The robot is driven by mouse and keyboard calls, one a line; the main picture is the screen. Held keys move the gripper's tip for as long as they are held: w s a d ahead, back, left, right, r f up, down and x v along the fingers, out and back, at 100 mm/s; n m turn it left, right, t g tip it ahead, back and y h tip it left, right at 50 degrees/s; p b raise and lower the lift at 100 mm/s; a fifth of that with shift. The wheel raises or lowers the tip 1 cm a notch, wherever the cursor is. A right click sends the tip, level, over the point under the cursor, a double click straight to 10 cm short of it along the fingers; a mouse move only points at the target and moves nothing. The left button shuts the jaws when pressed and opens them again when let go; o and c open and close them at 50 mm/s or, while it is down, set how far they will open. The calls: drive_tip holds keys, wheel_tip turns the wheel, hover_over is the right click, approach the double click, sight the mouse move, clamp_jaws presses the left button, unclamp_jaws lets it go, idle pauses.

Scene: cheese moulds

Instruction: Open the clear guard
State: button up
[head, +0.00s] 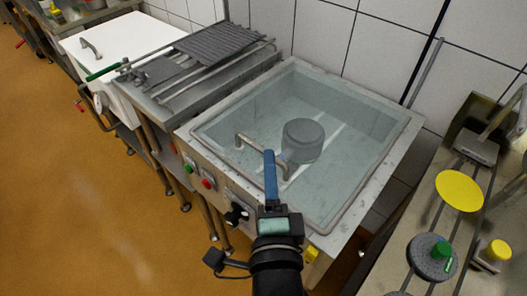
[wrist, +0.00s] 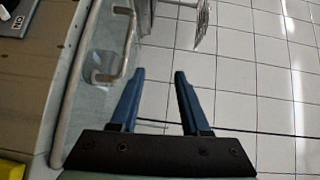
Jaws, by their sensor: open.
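The clear guard (head: 350,165) lies flat over the square metal basin (head: 395,165) and looks shut. A bent metal bar handle (head: 250,145) stands up from its front left part. Through the guard I see a grey round mould (head: 303,140). My gripper (head: 269,158) is open, with blue fingers, and overlaps the right end of the handle in the head view. In the wrist view the handle (wrist: 128,45) shows to the left of my gripper (wrist: 159,74), outside the fingers. Nothing is between the fingers, and I see no contact with the handle.
The basin's front panel has a red button (head: 208,184), a green button and a black knob (head: 237,213). A rack with a grey grate (head: 218,43) and a white lidded vat (head: 120,45) stand left. A bench with a yellow disc (head: 460,190) is right. A tiled wall stands behind.

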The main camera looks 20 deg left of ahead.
drive_tip(key=m+g, duration=0.1)
drive_tip(key=m, duration=0.1)
approach(261, 147)
drive_tip(key=v, duration=0.3)
drive_tip(key=x, duration=1.3)
drive_tip(key=shift+f, duration=0.35)
clamp_jaws()
idle(0.4)
